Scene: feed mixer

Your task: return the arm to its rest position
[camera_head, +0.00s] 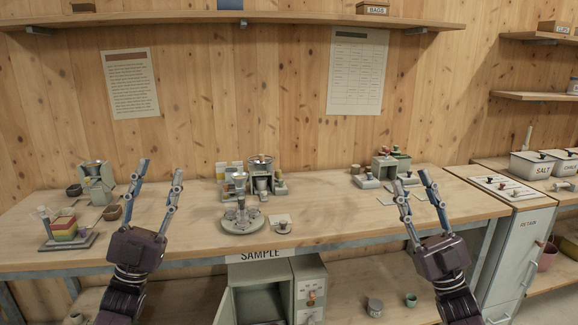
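My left gripper (158,178) is raised in front of the left part of the workbench, its fingers apart and pointing up, with nothing between them. My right gripper (412,187) is raised in front of the right part of the bench, its fingers also apart and empty. Both wrists show below the fingers, in front of the bench's front edge. Neither gripper visibly holds a thing. The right gripper's fingers overlap the view of small items on the bench behind.
The wooden workbench (330,222) spans the view. A round metal stand (243,221) and small machines (262,172) stand mid-bench. A grey cabinet (305,290) is below. A salt container (532,166) is at right.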

